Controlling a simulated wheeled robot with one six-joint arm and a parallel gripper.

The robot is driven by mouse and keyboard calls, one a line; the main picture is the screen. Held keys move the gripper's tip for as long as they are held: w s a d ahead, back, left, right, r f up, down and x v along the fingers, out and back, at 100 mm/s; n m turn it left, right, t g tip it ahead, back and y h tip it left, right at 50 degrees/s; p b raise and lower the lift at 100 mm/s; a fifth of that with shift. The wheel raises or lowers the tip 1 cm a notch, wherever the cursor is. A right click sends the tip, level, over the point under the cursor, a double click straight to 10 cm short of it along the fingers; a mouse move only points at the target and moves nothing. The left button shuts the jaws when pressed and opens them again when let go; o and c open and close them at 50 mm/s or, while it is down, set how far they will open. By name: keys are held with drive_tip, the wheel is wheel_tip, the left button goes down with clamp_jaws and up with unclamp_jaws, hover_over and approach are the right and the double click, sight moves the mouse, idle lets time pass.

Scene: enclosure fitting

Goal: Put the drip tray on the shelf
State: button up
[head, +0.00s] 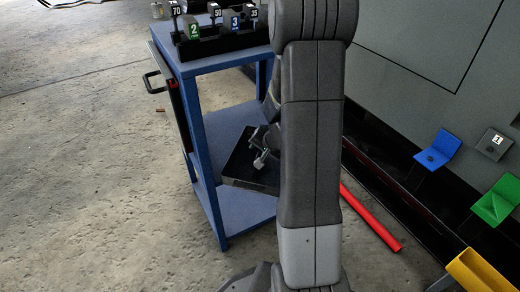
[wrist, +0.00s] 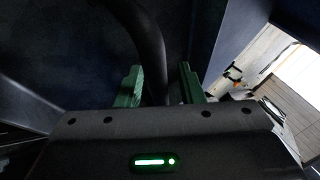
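The drip tray (head: 240,164) is a dark, shallow, box-like tray at the lower shelf (head: 240,208) of the blue cart, partly hidden behind my arm. I cannot tell whether all of it rests on the shelf. My gripper (head: 262,158) is at the tray's upper right side, mostly hidden by my arm. In the wrist view, the green fingers of my gripper (wrist: 161,88) stand apart. A dark curved bar (wrist: 148,40) passes between them, close to the left finger, with a gap at the right one. I cannot tell whether the bar belongs to the tray.
The blue cart's top (head: 225,46) holds a black rack with numbered tags. A red bar (head: 370,217) lies on the floor to the right. Blue (head: 437,150), green (head: 497,200) and yellow (head: 478,270) brackets line the grey enclosure.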

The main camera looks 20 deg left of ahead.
drive_tip(key=shift+r, duration=0.2)
drive_tip(key=p+v, duration=0.4)
drive_tip(key=v, duration=0.8)
drive_tip(key=shift+f, duration=0.1)
idle(1.2)
